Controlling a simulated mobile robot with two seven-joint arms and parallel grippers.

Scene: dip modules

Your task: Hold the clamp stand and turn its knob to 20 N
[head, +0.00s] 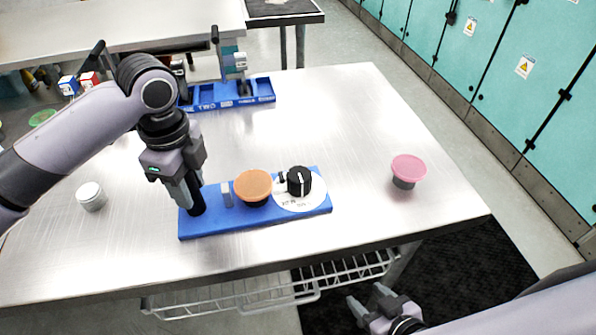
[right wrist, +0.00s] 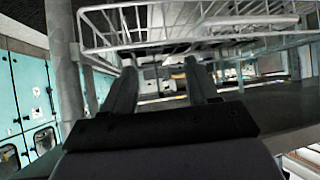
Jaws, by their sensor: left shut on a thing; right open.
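The clamp stand is a blue base plate (head: 232,224) lying near the front edge of the metal table. On its right end is a black knob (head: 299,181) with a white pointer line, set on a white round dial (head: 312,200); the dial's print is too small to read. An orange disc (head: 253,185) and a small grey block (head: 226,194) sit left of the knob. My left gripper (head: 190,204) is shut on a black post (head: 197,206) at the plate's left end. My right gripper (head: 372,302) is open and empty, below the table's front edge, apart from the stand.
A pink-topped knob (head: 408,170) stands at the table's right. A grey cylinder (head: 91,196) is at the left. A blue tray (head: 261,89) with a fixture is at the back. A white wire rack (head: 240,294) hangs below the table; it also shows in the right wrist view (right wrist: 150,28).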

